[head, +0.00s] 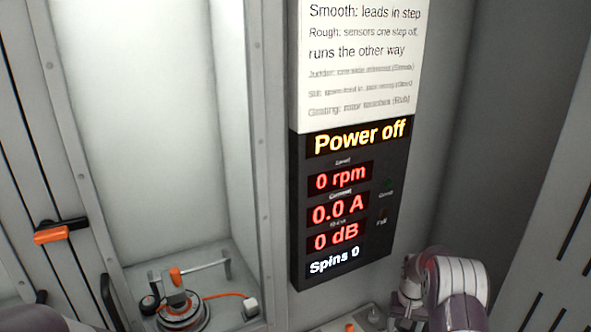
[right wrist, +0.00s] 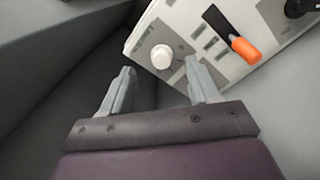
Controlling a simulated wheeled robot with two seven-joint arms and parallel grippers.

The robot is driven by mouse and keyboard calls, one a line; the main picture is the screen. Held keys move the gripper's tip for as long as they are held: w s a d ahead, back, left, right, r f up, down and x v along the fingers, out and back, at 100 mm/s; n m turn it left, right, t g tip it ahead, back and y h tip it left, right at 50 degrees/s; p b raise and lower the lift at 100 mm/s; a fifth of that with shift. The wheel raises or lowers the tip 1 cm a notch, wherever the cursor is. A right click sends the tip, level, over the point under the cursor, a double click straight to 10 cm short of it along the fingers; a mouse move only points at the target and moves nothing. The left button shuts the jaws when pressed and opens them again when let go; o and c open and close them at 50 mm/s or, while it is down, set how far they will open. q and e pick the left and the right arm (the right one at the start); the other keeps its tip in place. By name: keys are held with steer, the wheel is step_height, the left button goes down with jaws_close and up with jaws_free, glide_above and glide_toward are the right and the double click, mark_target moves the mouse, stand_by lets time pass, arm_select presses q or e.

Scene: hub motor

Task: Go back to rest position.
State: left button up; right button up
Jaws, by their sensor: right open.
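My right gripper (right wrist: 158,80) shows in the right wrist view with its two grey fingers apart and nothing between them. A white control panel (right wrist: 190,55) lies beyond its fingertips, with a white round knob (right wrist: 162,56) and an orange-tipped lever (right wrist: 243,48). In the head view my right arm comes up at the lower right, and its gripper is not clearly seen. At the lower left edge only a bit of my left arm shows; my left gripper is out of view. The hub motor (head: 180,310) sits in a bay at the lower left, with an orange cable running right from it.
A dark display (head: 345,205) on the wall reads "Power off", 0 rpm, 0.0 A, 0 dB and Spins 0. A white text sheet (head: 362,60) is above it. An orange handle (head: 52,235) is on the left frame. Grey walls stand close on the right.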

steer(key=s+a+r+n, duration=0.1)
steer(key=s+a+r, duration=0.4)
steer(key=s, duration=0.3)
steer(key=s+a+r+n+t, duration=0.1)
steer(key=s+a+r, duration=0.4)
steer(key=s, duration=0.4)
steer(key=s+a+r+n, duration=0.2)
steer(key=s+a+r, duration=0.3)
steer(key=s, duration=0.3)
steer(key=shift+s+a+r+t, duration=0.2)
steer(key=shift+a+t, duration=0.05)
steer(key=shift+t, duration=0.15)
steer(key=shift+s, duration=0.15)
